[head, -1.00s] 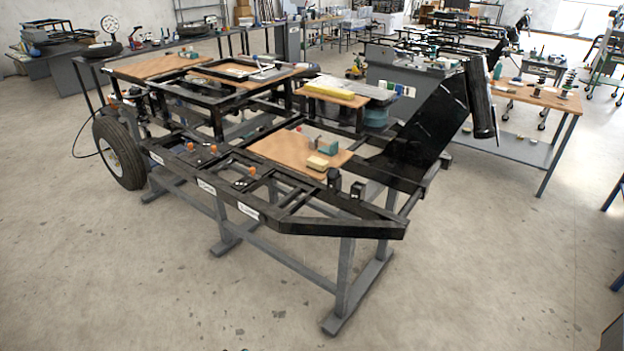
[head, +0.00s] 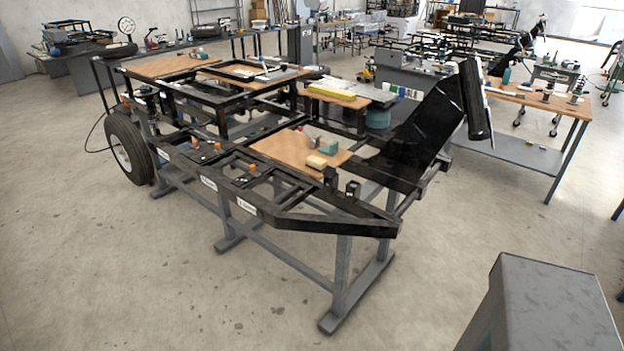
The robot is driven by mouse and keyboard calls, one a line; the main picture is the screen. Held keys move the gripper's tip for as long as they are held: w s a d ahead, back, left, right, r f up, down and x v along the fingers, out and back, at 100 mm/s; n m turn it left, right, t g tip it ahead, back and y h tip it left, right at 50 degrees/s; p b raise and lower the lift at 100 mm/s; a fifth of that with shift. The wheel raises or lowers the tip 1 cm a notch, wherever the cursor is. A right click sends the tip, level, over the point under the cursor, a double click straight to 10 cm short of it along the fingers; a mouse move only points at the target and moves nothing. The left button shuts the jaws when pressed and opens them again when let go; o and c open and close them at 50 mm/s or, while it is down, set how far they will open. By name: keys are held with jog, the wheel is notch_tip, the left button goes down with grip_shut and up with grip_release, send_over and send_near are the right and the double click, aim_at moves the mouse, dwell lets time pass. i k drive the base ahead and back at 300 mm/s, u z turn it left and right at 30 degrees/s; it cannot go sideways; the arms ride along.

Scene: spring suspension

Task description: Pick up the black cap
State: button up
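I cannot pick out the black cap with certainty. Two small black upright pieces, one at the board's edge (head: 330,177) and one to its right (head: 352,189), stand on the near part of the black steel frame (head: 330,225). Several small dark parts with orange tops (head: 194,142) lie on the frame's left side, too small to tell apart. My gripper is not in view.
The frame rests on a grey stand (head: 341,275) with feet spreading over the floor. A tyre (head: 122,150) is at its left. A wooden-topped bench (head: 540,100) stands at the right. A large grey box-like shape (head: 545,310) fills the lower right. Floor in front is clear.

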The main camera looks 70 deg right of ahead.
aim_at(330, 172)
jog(key=u, duration=0.75)
jog(key=k, duration=1.05)
jog(key=z, duration=0.25)
jog(key=i, duration=0.5)
jog(key=z, duration=0.05)
